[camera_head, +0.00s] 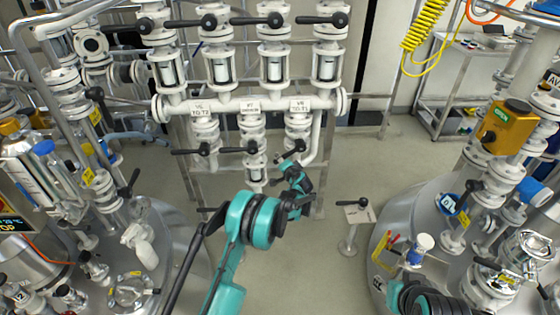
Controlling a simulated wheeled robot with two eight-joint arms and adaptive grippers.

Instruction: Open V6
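The white label plate (299,105) at the right of the pipe manifold seems to read V6, though its text is small. Below it stands a white valve body (298,127) with a black lever handle (281,158). My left gripper (289,166), on the teal and black arm, is at this handle, just below and in front of it. I cannot tell whether its fingers touch the lever or are open or shut. Part of my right arm shows at the bottom right; its gripper is out of view.
Similar black levers (190,151) sit left of it, and more levers (322,20) top the sight glasses above. Steel tanks flank both sides.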

